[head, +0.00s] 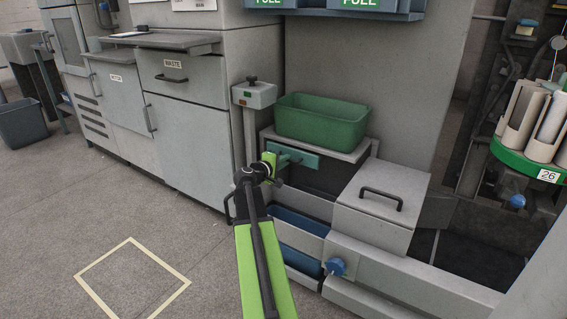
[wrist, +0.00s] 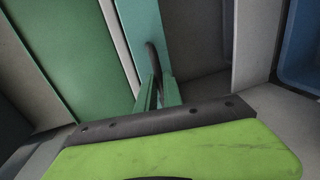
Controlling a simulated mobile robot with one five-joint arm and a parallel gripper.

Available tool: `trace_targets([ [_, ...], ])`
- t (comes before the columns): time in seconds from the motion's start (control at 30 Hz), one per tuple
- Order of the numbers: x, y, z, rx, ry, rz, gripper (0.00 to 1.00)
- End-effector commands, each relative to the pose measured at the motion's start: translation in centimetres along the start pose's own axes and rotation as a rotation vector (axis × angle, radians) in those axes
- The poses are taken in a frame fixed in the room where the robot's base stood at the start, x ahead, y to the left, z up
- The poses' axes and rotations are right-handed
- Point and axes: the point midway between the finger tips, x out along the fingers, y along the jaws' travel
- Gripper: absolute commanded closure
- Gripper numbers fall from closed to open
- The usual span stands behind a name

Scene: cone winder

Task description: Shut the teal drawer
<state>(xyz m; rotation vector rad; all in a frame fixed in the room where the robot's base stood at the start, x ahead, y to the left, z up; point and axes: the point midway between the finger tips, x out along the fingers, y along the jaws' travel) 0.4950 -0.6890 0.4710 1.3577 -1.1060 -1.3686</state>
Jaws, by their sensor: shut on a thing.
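The teal drawer (head: 306,160) shows its front in the head view, below the shelf that bears the green bin. My gripper (head: 282,161) is at the left part of this front and partly hides it. In the wrist view the teal front (wrist: 140,35) runs up from the fingers, with a dark curved handle (wrist: 153,62) on it. My gripper (wrist: 158,95) is shut on this handle. The inside of the drawer is hidden, and I cannot tell how far it stands out.
A green bin (head: 320,118) stands on the shelf just above the drawer. A grey lidded box (head: 380,202) is at the right. Blue bins (head: 299,221) sit low beneath. A post with a button box (head: 254,95) stands close at the left.

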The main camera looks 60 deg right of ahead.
Motion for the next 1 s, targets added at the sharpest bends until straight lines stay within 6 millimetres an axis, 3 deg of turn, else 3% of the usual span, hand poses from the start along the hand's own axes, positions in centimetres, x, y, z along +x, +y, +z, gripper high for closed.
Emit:
trace_targets([
  [0.2, 2.9, 0.6, -0.1, 0.0, 0.001, 0.0, 1.0],
  [0.43, 2.9, 0.7, 0.0, -0.001, 0.002, 0.002, 1.0],
  [0.47, 2.9, 0.7, 0.0, -0.001, 0.002, 0.002, 0.87],
  [0.6, 2.9, 0.7, 0.0, -0.001, 0.001, 0.001, 0.68],
  [0.87, 2.8, 0.6, 0.0, 0.0, 0.001, 0.001, 0.68],
  [1.0, 1.8, 0.7, 0.1, 0.0, 0.001, 0.0, 0.68],
])
